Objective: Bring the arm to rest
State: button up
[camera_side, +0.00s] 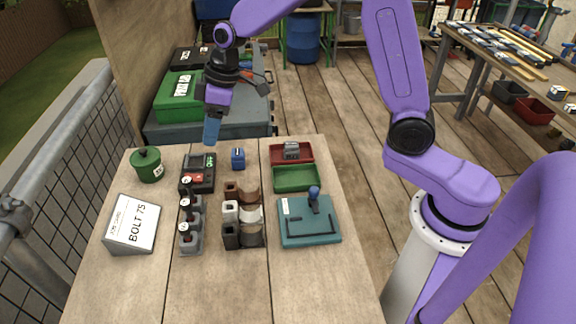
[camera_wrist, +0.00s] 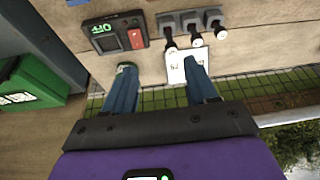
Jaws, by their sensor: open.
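My gripper (camera_side: 212,130) hangs in the air above the far left part of the wooden table (camera_side: 300,290), pointing down. In the side view its blue fingers overlap, so the gap hardly shows. In the wrist view my gripper (camera_wrist: 162,88) has its two blue fingers well apart with nothing between them. It is open and empty, and it touches nothing that I can see. The purple arm is raised and bent over the table from its base on the right.

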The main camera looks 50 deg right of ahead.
jog(key=s+d+r+n+g, duration=0.2)
jog(key=s, duration=1.6)
jog(key=s+d+h, duration=0.1)
jog(key=s+d, duration=0.3)
jog(key=s, duration=0.3)
jog(key=s+d+n+h, duration=0.1)
jog(key=s+d, duration=0.3)
jog(key=s, duration=0.4)
jog(key=shift+f, duration=0.35)
